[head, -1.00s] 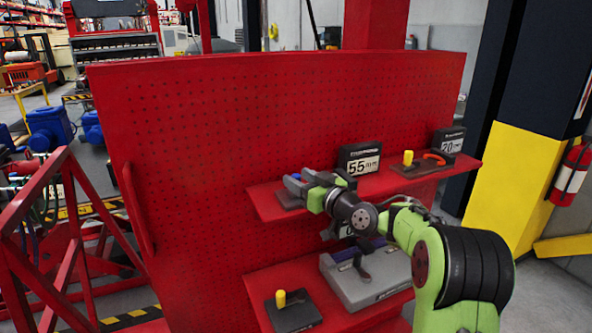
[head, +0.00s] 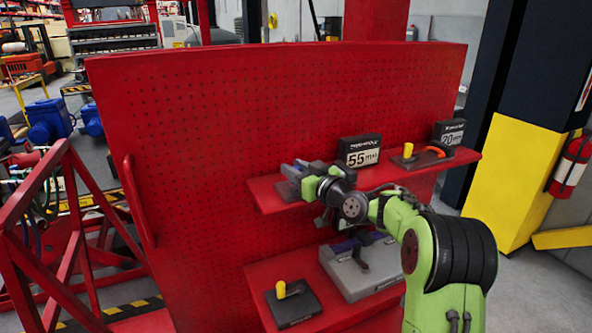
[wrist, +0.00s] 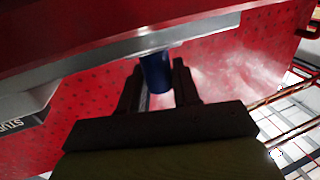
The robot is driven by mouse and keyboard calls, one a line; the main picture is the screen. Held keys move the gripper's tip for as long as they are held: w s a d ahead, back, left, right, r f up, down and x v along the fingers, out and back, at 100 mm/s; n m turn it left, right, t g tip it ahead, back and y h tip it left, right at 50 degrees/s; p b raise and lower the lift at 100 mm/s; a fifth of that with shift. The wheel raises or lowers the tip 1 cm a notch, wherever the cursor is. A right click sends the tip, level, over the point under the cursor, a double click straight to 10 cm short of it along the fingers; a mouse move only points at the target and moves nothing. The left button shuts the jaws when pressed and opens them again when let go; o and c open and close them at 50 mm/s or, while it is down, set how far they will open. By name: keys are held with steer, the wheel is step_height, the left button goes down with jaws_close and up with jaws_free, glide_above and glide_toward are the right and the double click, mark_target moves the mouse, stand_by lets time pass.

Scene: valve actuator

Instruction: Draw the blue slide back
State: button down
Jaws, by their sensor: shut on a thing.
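The blue slide shows in the wrist view as a blue cylindrical grip (wrist: 157,72) between my two dark fingers, below a grey metal edge. My gripper (wrist: 158,84) is shut on it. In the head view my gripper (head: 294,171) is at the left end of the upper red shelf.
The upper shelf (head: 268,200) also carries "55" (head: 361,150) and "20" (head: 449,131) signs and a yellow knob (head: 408,150). On the lower shelf are a grey box (head: 372,281) and a dark block (head: 293,305) with a yellow knob. The red perforated panel (head: 220,120) stands close behind.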

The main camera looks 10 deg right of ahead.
steer(key=shift+s+a+f+b, duration=0.15)
steer(key=shift+a+b, duration=0.35)
steer(key=shift+b, duration=0.3)
steer(key=shift+a, duration=0.25)
steer(key=c, duration=0.9)
jaws_free()
steer(key=shift+d+r, duration=0.1)
steer(key=shift+r, duration=0.1)
steer(key=shift+c, duration=0.2)
steer(key=shift+s, duration=0.1)
steer(key=b+v, duration=0.4)
steer(key=v, duration=1.1)
steer(key=shift+s+d+b, duration=0.2)
steer(key=shift+s+b, duration=0.05)
steer(key=shift+b, duration=0.05)
